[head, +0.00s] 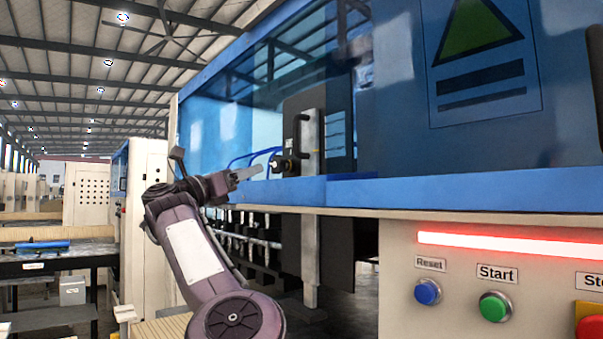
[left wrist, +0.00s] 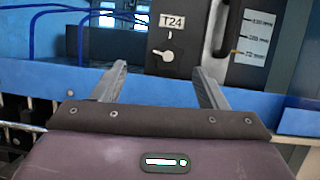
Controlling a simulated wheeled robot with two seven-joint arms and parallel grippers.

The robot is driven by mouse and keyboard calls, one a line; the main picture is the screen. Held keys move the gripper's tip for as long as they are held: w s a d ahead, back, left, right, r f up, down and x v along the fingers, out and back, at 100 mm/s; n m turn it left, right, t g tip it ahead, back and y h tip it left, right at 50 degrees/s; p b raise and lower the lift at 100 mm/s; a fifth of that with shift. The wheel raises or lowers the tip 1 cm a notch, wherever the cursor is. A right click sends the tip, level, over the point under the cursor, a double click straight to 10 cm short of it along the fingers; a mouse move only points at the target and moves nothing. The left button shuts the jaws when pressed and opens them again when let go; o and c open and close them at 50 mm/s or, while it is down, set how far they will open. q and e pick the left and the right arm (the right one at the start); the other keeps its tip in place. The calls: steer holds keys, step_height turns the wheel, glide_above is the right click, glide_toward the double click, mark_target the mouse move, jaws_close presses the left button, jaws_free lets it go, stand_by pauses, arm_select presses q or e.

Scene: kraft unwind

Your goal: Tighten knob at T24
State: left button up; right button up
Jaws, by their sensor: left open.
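The T24 label (left wrist: 172,21) sits on a dark panel in the left wrist view. Below it is a small light knob (left wrist: 166,55) with a lever-like tip pointing up and left. In the head view the knob (head: 277,163) shows small on the dark unit behind the blue frame. My left gripper (left wrist: 160,78) is open and empty. Its two fingers point toward the panel, one on each side below the knob, apart from it. In the head view my left gripper (head: 250,173) is just left of the knob. My right gripper is not in view.
A blue frame rail (head: 400,193) runs below the unit. Blue hoses (head: 245,158) curve beside the knob. A dark handle and scale label (left wrist: 252,35) stand right of it. Reset (head: 428,292) and Start (head: 495,307) buttons and a lit red strip (head: 510,248) are at right.

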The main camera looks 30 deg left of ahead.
mark_target(275, 164)
arm_select(q)
steer(key=shift+h, duration=0.6)
steer(key=p+x, duration=0.1)
steer(key=x, duration=0.1)
steer(key=p+x, duration=0.2)
steer(key=d+p+x, duration=0.1)
steer(key=p+x, duration=0.1)
steer(key=x, duration=0.1)
steer(key=shift+w+f, duration=0.1)
steer(key=shift+f, duration=0.15)
steer(key=shift+w+d, duration=0.1)
steer(key=shift+w, duration=0.3)
steer(key=shift+s, duration=0.1)
steer(key=shift+c, duration=0.2)
steer(key=c, duration=1)
